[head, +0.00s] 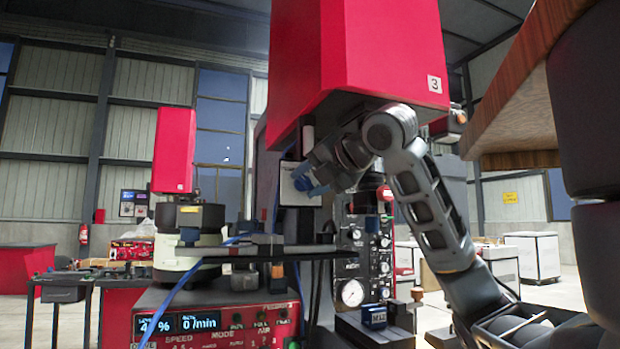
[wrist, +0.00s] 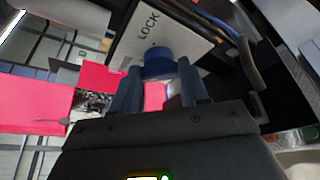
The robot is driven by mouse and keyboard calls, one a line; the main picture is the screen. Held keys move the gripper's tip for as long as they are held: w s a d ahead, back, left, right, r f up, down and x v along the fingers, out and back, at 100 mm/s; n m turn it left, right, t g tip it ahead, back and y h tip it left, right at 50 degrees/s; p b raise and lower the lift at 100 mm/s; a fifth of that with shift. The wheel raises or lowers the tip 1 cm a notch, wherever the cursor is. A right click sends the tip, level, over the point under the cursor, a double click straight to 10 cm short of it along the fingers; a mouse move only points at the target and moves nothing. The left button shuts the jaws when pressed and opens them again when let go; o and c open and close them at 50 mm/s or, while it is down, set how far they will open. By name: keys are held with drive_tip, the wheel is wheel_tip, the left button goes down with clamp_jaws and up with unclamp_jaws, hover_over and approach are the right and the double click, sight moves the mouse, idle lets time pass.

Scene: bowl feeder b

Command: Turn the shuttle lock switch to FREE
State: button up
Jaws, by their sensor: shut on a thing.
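The shuttle lock switch is a blue knob (wrist: 158,58) on a pale plate (wrist: 160,22) marked LOCK. No FREE marking can be read. My gripper (wrist: 160,76) is shut on the knob, with one blue-grey finger on either side of it in the wrist view. In the head view, my gripper (head: 312,180) reaches in from the right to the plate (head: 288,190), under the big red housing. The fingers hide most of the knob (head: 302,178) there. I cannot tell which way the knob points.
The red housing (head: 350,60) hangs just above my wrist. A dark track (head: 260,249) runs below, beside the feeder bowl (head: 190,225). A panel with gauges (head: 365,265) stands below my arm. A red control box (head: 215,315) with a lit display is at the lower left.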

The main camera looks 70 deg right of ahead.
drive_tip(key=shift+f, duration=0.1)
idle(0.4)
drive_tip(key=o, duration=1.1)
drive_tip(key=shift+c, duration=0.2)
